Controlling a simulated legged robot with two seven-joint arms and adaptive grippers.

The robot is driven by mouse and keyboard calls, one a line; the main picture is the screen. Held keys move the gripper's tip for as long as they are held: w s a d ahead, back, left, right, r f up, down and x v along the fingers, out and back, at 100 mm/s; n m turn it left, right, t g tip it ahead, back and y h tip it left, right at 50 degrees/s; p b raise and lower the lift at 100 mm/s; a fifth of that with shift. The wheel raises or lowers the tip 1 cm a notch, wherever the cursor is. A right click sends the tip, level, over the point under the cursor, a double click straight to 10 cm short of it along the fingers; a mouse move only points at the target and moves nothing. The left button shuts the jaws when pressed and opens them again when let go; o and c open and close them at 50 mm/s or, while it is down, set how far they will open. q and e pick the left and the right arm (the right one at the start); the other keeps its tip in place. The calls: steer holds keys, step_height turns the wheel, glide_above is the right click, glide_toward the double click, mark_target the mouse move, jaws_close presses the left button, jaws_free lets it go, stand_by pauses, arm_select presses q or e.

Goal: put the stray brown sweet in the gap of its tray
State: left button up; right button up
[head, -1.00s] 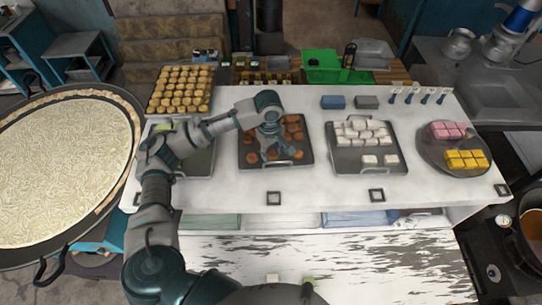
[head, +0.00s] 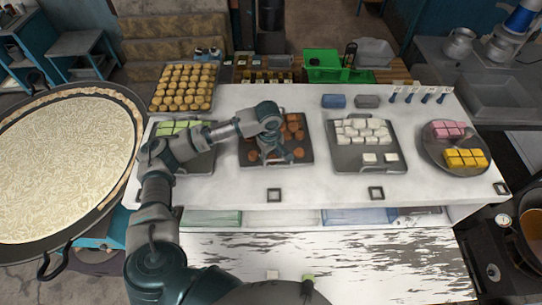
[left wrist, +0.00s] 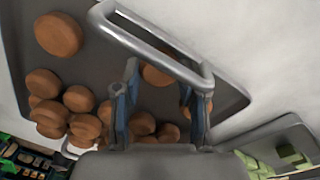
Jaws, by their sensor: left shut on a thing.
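The dark tray (head: 306,161) of round brown sweets (head: 293,125) lies in the middle of the white counter. Most sweets crowd its back and right parts. My left gripper (head: 268,153) points down over the tray's front part and hides some of it. In the left wrist view, my left gripper's fingers (left wrist: 163,90) stand either side of a brown sweet (left wrist: 158,75), shut on it; the contact is hard to see. The tray's metal handle (left wrist: 150,42) crosses close by the fingertips. One sweet (left wrist: 58,34) lies apart from the cluster. My right gripper is out of view.
A tray of white sweets (head: 371,140) stands to the right, a tray with green sweets (head: 178,127) to the left. A round plate (head: 437,159) holds pink and yellow blocks at the far right. The front counter strip (head: 325,190) is mostly clear.

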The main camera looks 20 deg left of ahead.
mark_target(271, 157)
arm_select(q)
steer(key=o, duration=1)
steer(key=shift+s+d+f, duration=0.15)
steer(key=shift+s+f, duration=0.15)
steer(key=shift+f, duration=0.45)
steer(key=shift+w+f, duration=0.15)
steer(key=shift+w, duration=0.15)
steer(key=shift+s, duration=0.1)
steer(key=shift+r, duration=0.4)
step_height(271, 157, up, 13)
steer(key=b, duration=0.1)
steer(key=shift+a, duration=0.2)
steer(key=shift+s, duration=0.1)
